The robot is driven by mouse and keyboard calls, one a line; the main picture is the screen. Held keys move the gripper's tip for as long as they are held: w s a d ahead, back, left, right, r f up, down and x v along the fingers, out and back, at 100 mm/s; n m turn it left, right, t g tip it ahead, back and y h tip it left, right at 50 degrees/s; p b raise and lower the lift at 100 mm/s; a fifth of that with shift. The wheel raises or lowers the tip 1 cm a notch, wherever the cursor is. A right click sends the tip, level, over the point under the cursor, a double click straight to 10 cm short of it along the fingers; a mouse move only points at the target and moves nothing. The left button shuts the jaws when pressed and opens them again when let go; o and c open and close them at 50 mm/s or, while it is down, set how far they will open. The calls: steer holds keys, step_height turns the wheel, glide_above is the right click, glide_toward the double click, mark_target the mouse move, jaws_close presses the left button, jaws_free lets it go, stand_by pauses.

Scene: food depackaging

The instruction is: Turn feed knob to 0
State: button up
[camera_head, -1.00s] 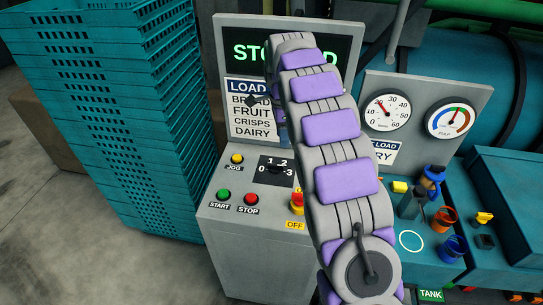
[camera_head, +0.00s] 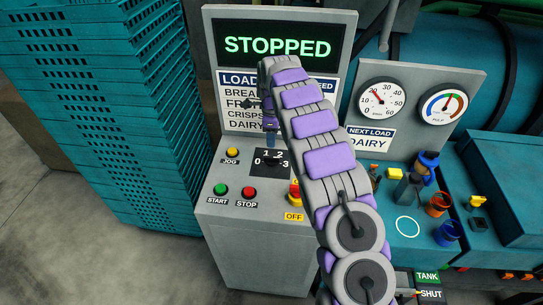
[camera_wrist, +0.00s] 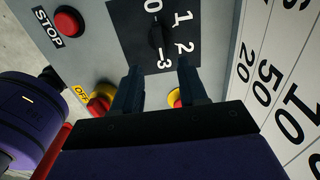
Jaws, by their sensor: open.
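The feed knob (camera_head: 271,163) is a small black knob on a dark plate marked 0, 1, 2 and 3, on top of the grey console. In the wrist view the knob (camera_wrist: 156,36) stands upright on the plate, and a white mark beside the 3 suggests it points there. My gripper (camera_wrist: 158,82) is open and empty. Its two dark fingers are short of the knob, which lies beyond the gap between them. In the head view my gripper (camera_head: 270,137) hangs just above the plate and partly blends with it.
A red-and-yellow switch (camera_head: 295,190) marked OFF is close by. The screen (camera_head: 278,46) reads STOPPED. Teal crates (camera_head: 110,110) stand left.

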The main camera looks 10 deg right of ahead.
mark_target(272, 157)
step_height(272, 157, down, 9)
steer(key=shift+a+f+b, duration=0.1)
steer(key=shift+f+b, duration=0.1)
steer(key=shift+b, duration=0.25)
jaws_close()
stand_by(0.3)
